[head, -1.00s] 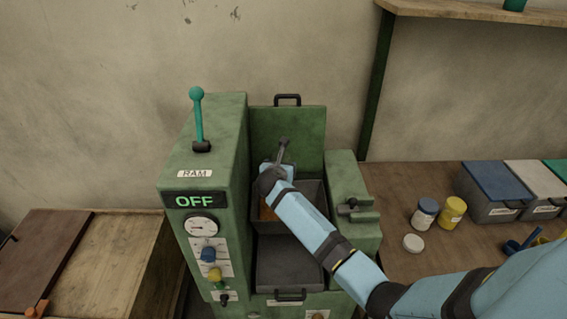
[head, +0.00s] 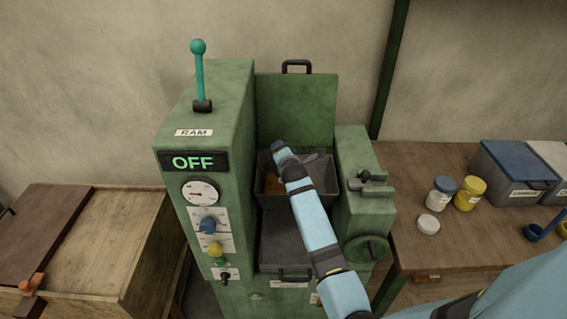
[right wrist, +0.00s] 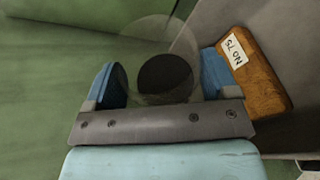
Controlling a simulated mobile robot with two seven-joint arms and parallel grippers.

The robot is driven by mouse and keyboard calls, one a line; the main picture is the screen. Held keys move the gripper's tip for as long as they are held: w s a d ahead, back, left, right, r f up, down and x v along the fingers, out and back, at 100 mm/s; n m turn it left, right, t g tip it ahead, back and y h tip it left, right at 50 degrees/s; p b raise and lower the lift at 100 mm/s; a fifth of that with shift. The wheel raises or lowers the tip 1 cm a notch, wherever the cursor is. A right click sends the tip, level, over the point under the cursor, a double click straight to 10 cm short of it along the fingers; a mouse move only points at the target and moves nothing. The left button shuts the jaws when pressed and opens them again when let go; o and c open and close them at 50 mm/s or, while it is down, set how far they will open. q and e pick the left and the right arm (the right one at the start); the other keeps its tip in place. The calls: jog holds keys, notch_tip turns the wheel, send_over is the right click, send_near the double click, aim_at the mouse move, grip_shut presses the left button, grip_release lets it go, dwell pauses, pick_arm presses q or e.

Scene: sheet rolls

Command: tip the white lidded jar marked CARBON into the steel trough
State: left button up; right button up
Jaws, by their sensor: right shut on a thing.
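My right gripper (right wrist: 165,88) is shut on a clear, round-mouthed jar (right wrist: 150,42) with dark matter inside, in the right wrist view. Its mouth shows no lid, and I cannot read any marking. In the head view my right gripper (head: 286,158) reaches over the grey steel trough (head: 267,201) of the green machine, and my arm hides the jar. An orange-brown block (head: 271,183) lies in the trough; it also shows in the right wrist view (right wrist: 257,75) with a white label. A loose white round lid (head: 428,224) lies on the bench. My left gripper is not in view.
The machine's control column (head: 205,130) reads OFF and carries a teal-knobbed lever (head: 199,75). A blue-lidded jar (head: 442,191), a yellow jar (head: 469,193) and a blue-lidded bin (head: 512,175) stand on the right bench. A wooden crate (head: 105,240) is at left.

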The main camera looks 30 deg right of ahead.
notch_tip(320, 180, down, 2)
jog(key=m+b, duration=0.1)
jog(key=b, duration=0.1)
jog(key=m+t+b, duration=0.1)
jog(key=b, duration=0.2)
jog(key=shift+d+f+y, duration=0.15)
jog(key=shift+f+y, duration=0.1)
jog(key=shift+y, duration=0.05)
jog(key=shift+s+d+r+m+t, duration=0.25)
jog(key=shift+m+t, duration=0.25)
jog(key=shift+m, duration=0.2)
jog(key=shift+s+d+m+t+b, duration=0.15)
jog(key=shift+m+t+b, duration=0.3)
jog(key=shift+m, duration=0.35)
jog(key=shift+s+d+r+m+t+y+b, duration=0.15)
jog(key=shift+d+m+t+b, duration=0.1)
jog(key=shift+m, duration=0.25)
jog(key=shift+d+r+m+t+y+b, duration=0.1)
jog(key=shift+m+t+y+b, duration=0.1)
jog(key=shift+m, duration=0.3)
jog(key=shift+s+d+r+m+t, duration=0.1)
jog(key=shift+r+m+t, duration=0.15)
jog(key=shift+m, duration=0.45)
